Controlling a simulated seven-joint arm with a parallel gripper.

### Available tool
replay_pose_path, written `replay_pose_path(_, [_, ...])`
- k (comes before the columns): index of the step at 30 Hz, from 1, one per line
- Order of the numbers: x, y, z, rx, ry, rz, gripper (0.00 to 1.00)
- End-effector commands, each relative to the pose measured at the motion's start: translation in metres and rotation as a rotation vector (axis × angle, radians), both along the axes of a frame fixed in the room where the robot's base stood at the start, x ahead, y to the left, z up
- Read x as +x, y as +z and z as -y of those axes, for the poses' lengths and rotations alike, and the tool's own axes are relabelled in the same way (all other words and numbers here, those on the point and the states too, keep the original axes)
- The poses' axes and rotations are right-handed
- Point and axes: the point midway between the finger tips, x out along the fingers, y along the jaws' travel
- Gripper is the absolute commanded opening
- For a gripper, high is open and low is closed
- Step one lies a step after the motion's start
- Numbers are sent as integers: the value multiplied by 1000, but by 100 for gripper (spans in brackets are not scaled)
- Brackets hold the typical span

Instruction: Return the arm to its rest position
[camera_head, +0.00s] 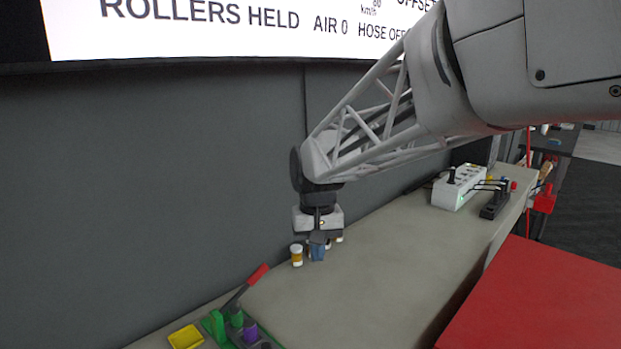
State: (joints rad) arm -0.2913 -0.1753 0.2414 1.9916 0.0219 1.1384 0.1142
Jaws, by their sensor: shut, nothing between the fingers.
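My gripper (318,246) points down over the grey bench (385,275), near the wall side. Its dark bluish fingers are together with nothing seen between them. My arm reaches in from the upper right and bends down at the wrist. A small white and amber jar (296,255) stands just left of the fingers. Another small jar (339,238) shows partly behind the gripper at its right. Whether the fingertips touch the bench or a jar cannot be told.
A red-handled lever with green and purple parts (238,318) and a yellow tray (186,337) are at the lower left. A white control box (459,187) and a black block (495,205) stand at the far right of the bench. A red surface (545,300) fills the lower right.

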Motion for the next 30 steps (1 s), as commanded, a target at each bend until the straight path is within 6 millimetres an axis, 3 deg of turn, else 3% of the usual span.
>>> replay_pose_path(6, [-46,10,47,9,-40,56,0])
replay_pose_path(15, [-113,12,100,15,-88,131,0])
replay_pose_path(30, [-224,-12,160,9,-167,254,0])
